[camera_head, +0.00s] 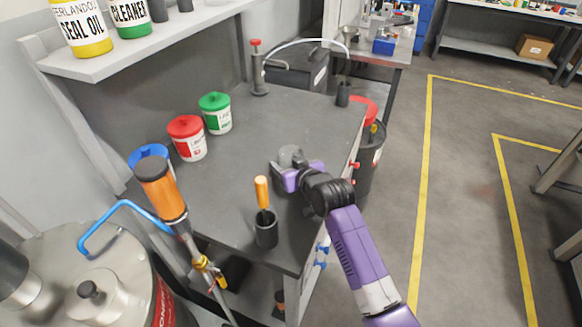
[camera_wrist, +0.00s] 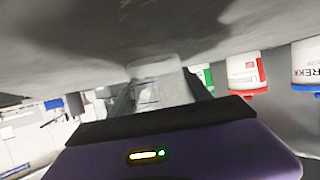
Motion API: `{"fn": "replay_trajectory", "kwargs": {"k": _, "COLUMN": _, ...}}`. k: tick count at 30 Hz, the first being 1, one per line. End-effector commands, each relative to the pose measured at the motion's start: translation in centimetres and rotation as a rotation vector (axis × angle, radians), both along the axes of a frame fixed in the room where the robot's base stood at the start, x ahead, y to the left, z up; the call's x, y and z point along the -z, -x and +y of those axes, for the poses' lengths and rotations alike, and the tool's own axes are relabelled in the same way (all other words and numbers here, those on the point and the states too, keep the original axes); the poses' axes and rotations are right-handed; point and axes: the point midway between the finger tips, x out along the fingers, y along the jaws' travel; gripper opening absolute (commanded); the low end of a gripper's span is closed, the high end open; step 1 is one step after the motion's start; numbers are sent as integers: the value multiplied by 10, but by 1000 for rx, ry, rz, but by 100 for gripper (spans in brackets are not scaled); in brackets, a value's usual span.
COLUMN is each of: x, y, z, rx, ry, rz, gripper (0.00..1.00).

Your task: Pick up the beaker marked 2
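A clear grey glass vessel, which looks like a beaker (camera_head: 290,156), stands on the dark workbench (camera_head: 300,118) right at my gripper (camera_head: 284,168). No number can be read on it. In the wrist view, which is upside down, the glass (camera_wrist: 160,88) sits between the two dark fingers of my gripper (camera_wrist: 163,98). The fingers are apart, one on each side of the glass. I cannot tell whether they press on it. The lower part of the glass is hidden by my gripper in the head view.
Green (camera_head: 215,113), red (camera_head: 187,138) and blue-lidded (camera_head: 150,158) tubs line the bench's back. A dark cup (camera_head: 266,230) with an orange-handled tool stands near the front. A pump bottle (camera_head: 258,70) and small dark cup (camera_head: 343,94) stand farther off. The middle of the bench is clear.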

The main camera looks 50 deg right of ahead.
Motion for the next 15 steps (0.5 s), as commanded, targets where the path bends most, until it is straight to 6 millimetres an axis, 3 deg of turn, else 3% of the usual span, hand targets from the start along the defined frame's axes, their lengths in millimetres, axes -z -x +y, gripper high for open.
{"fn": "replay_trajectory", "kwargs": {"k": 10, "x": -2, "y": 0, "z": 0, "rx": 0, "ry": 0, "rz": -1, "gripper": 17}}
{"fn": "replay_trajectory", "kwargs": {"k": 15, "x": -14, "y": -1, "z": 0, "rx": 0, "ry": 1, "rz": -3, "gripper": 17}}
